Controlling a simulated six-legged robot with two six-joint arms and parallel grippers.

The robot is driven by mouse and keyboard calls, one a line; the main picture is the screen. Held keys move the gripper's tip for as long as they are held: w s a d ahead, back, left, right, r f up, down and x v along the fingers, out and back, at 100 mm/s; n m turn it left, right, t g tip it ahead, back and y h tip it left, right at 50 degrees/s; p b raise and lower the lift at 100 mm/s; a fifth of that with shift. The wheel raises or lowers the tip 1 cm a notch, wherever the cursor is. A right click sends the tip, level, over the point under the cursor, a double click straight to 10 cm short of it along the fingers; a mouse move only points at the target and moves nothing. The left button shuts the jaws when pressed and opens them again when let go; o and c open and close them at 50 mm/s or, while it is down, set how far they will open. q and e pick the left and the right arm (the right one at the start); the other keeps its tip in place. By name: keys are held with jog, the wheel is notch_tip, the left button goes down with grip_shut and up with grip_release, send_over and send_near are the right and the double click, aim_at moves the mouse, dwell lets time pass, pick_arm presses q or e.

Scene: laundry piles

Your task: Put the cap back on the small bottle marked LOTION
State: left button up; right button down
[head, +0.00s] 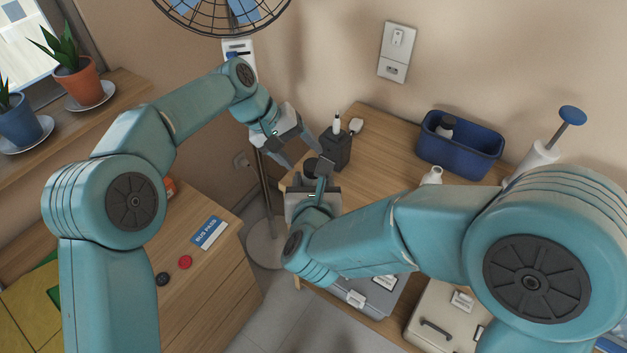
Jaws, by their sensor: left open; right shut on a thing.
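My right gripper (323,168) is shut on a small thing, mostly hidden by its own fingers. A dark round thing (311,166) shows right beside its fingertips; I cannot tell whether it is the held thing. My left gripper (298,156) is open just behind and left of it, above the table's left end. A small white bottle (432,176) stands on the table to the right, partly behind my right arm. No LOTION marking is readable, so I cannot tell which bottle bears it. I cannot make out a cap for certain.
A dark holder (336,150) with white-topped items stands close to both grippers on the wooden table (378,135). A blue bin (460,148) holding a bottle (446,127) is at the back. A fan (222,14) stands behind my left arm. Bare tabletop lies between holder and bin.

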pick_arm(q)
jog(key=s+a+f+n, duration=0.1)
jog(key=s+a+f, duration=0.15)
jog(key=f, duration=0.45)
jog(key=s+a+f+n+y, duration=0.1)
jog(key=s+a+f, duration=0.1)
jog(key=s+f, duration=0.35)
jog(key=s+a+f+n, duration=0.1)
jog(key=a+f, duration=0.1)
jog(key=f, duration=0.6)
pick_arm(e)
jog(key=shift+s+d+r, duration=0.1)
jog(key=shift+s+d, duration=0.05)
pick_arm(q)
jog(key=s+f+m, duration=0.1)
jog(key=s+f, duration=0.2)
jog(key=s, duration=0.4)
jog(key=s+a+f+m+y, duration=0.1)
jog(key=s+f, duration=0.2)
jog(key=s, duration=0.4)
jog(key=s+a+f, duration=0.1)
jog(key=s+f, duration=0.3)
jog(key=s, duration=0.3)
jog(key=shift+s+a+m, duration=0.15)
jog(key=shift+m, duration=0.25)
jog(key=shift+f, duration=0.1)
